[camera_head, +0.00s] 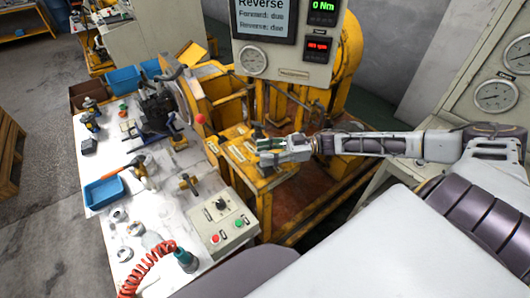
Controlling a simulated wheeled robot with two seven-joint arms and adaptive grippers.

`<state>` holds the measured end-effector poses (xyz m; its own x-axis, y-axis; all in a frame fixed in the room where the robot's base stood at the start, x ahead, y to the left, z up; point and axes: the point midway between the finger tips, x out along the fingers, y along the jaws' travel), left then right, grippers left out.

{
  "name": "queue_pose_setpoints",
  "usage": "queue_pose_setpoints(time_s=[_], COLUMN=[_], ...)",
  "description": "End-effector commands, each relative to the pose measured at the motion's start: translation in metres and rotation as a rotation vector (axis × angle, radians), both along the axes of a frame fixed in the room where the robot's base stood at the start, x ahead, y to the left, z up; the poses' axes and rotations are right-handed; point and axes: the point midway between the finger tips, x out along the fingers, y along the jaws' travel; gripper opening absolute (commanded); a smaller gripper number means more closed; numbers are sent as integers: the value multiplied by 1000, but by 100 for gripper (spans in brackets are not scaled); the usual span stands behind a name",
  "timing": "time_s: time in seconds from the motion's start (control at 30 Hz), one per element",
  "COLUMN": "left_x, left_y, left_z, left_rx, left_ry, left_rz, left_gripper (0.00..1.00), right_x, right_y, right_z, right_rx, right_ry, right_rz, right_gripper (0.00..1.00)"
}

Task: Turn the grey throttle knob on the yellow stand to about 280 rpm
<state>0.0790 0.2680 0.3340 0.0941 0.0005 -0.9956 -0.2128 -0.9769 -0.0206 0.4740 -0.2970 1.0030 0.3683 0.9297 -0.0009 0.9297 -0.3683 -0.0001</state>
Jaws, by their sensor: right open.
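The yellow stand (266,183) is in the middle of the head view, with small plates or labels on its top. My right gripper (261,151) reaches in from the right and is just over the top of this stand. Its jaws are open, and they point left. I cannot make out the grey throttle knob clearly; the gripper may be hiding it. A display panel (282,62) stands behind, with a green "0 Nm" readout (323,7) and a red readout (317,45) too small to read. My left gripper is not in view.
A gauge cabinet (467,75) stands at right.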

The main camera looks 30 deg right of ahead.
Motion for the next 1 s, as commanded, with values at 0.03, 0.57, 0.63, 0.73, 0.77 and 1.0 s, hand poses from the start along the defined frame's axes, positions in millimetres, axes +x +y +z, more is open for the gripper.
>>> queue_pose_setpoints(time_s=[0.03,0.57,0.63,0.73,0.77,1.0], left_x=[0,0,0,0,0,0], left_y=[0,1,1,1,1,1], left_z=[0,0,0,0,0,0], left_rx=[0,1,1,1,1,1], left_ry=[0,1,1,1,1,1], left_rz=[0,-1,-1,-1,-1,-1], left_gripper=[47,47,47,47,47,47], right_x=[-1,-19,-22,-25,-27,-36], right_y=[-3,-48,-55,-64,-68,-93], right_z=[-1,-1,-1,0,-1,0], right_rx=[-1,-3,-2,-2,-2,-3], right_ry=[2,3,2,2,2,1], right_rz=[0,0,0,0,0,-1], right_gripper=[46,46,46,46,46,46])
